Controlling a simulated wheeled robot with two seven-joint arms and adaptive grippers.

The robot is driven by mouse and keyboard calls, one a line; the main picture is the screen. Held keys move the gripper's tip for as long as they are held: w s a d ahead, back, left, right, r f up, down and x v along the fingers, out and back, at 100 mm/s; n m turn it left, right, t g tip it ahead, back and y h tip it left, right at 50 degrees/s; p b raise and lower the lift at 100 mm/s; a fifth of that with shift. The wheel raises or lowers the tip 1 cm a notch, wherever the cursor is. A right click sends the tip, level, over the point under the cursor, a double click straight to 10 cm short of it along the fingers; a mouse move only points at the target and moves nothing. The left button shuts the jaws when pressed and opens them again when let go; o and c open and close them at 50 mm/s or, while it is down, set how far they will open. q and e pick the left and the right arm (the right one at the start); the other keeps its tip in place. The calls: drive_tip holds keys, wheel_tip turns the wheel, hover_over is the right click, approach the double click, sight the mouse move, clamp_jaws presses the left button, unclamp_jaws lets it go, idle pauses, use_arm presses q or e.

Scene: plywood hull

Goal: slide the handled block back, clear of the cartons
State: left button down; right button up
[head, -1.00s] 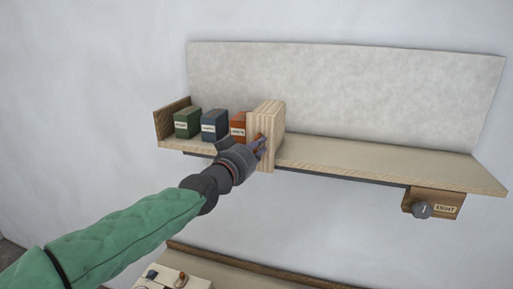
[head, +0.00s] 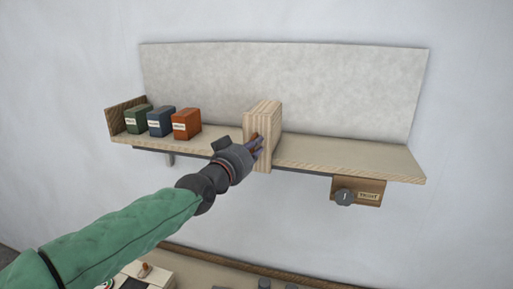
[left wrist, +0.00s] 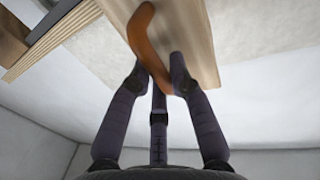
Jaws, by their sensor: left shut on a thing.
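The handled block (head: 256,122), tall and of pale striped wood, stands upright on the shelf (head: 330,158), near its middle. Its front board reaches down over the shelf's front edge. My left gripper (head: 258,147) is in front of the block, shut on its curved orange-brown handle (left wrist: 143,35), which shows between the fingers in the left wrist view. Three cartons stand at the shelf's left end: green (head: 138,120), blue (head: 161,122) and orange-red (head: 187,125). A clear gap lies between the orange-red carton and the block. My right gripper is not in view.
An upright board (head: 112,118) closes the shelf's left end, and a grey panel (head: 340,90) stands behind. The shelf is bare right of the block. A wooden box with a dark knob (head: 345,197) hangs under the right end. A lower surface (head: 205,270) holds small items.

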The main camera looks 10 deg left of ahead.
use_arm(q)
drive_tip(key=shift+a, duration=0.5)
drive_tip(key=c, duration=1.2)
unclamp_jaws()
drive_tip(key=shift+o, duration=0.5)
drive_tip(key=shift+d, duration=0.35)
drive_tip(key=shift+s+a, duration=0.1)
drive_tip(key=shift+a, duration=0.1)
drive_tip(key=v, duration=1.1)
drive_tip(key=shift+s, duration=0.4)
